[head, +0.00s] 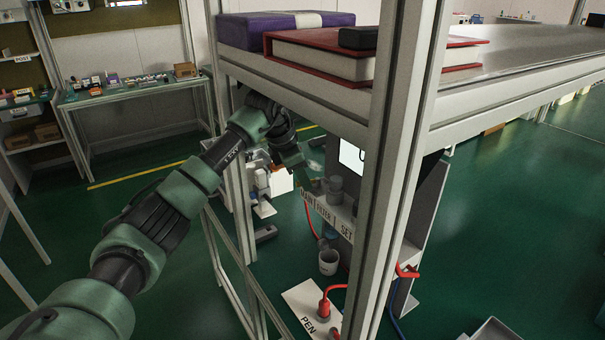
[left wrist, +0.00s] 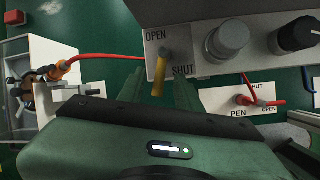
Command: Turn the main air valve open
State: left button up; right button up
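The main air valve's yellow lever (left wrist: 158,75) is on the grey panel (left wrist: 200,62) in the left wrist view. It points down in that picture, with OPEN printed to its upper left and SHUT to its lower right. My left gripper (left wrist: 158,92) is open, with one dark green finger on each side of the lever's lower end; I cannot tell whether either touches it. In the head view my left gripper (head: 312,183) reaches the left end of the panel labelled MAIN, FILTER, SET (head: 326,216), and the lever is hidden there. My right gripper is out of view.
Beside the lever are a grey knob (left wrist: 228,39) and a black knob (left wrist: 299,34). A PEN plate (left wrist: 215,97) with a red hose is close by. In the head view a frame post (head: 395,150) and bench top (head: 530,52) stand right of my arm.

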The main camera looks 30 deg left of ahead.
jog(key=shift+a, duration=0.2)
pick_arm(q)
jog(key=c, duration=0.5)
grip_shut()
jog(key=shift+w+a+r+m+p, duration=0.15)
jog(key=shift+a+m+p, duration=0.1)
jog(key=shift+m+p, duration=0.35)
jog(key=shift+w+a+m+h+p, duration=0.2)
jog(key=shift+m+h+p, duration=0.1)
jog(key=shift+m+h, duration=0.3)
jog(key=shift+w+m+g, duration=0.1)
jog(key=shift+m+g, duration=0.2)
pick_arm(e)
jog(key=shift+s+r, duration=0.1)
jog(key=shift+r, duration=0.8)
